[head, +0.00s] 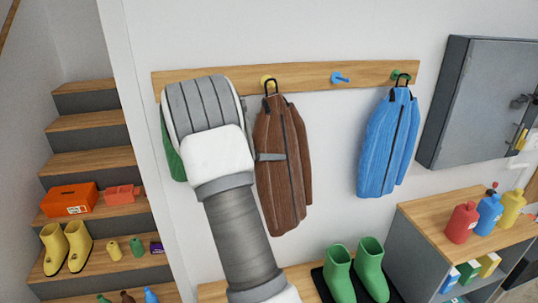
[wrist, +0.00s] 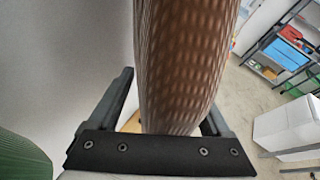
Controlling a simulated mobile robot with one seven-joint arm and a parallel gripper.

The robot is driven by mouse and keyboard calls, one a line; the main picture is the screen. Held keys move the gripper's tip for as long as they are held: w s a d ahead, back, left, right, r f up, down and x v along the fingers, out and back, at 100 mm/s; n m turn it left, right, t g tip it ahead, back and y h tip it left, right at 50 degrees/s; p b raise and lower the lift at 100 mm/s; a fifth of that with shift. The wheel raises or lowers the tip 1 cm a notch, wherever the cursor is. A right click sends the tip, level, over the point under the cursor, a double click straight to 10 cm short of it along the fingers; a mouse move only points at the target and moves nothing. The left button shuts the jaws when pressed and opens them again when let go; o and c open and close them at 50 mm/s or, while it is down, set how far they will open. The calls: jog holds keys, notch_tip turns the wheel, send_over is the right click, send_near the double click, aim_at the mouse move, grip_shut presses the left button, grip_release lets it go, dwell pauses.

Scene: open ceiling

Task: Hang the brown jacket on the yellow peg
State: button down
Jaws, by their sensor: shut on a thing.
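The brown jacket (head: 280,165) is upright against the wall below the wooden rail, with its black loop (head: 270,87) at the yellow peg (head: 265,79). The loop overlaps the peg; I cannot tell whether the peg passes through it or bears the weight. My gripper (head: 270,157) is shut on the jacket, reaching it from the left at mid-height. In the wrist view the brown ribbed jacket (wrist: 185,65) fills the space between my gripper's fingers (wrist: 168,115). My arm hides the left part of the rail.
On the rail (head: 310,76), a blue peg (head: 340,78) is bare and a blue jacket (head: 388,140) hangs at the green peg (head: 400,75). A green jacket (head: 172,148) is partly hidden behind my arm. Green boots (head: 355,270) stand below; a grey wall cabinet (head: 475,100) is right.

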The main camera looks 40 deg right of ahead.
jog(key=shift+r, duration=0.1)
grip_release()
dwell(0.3)
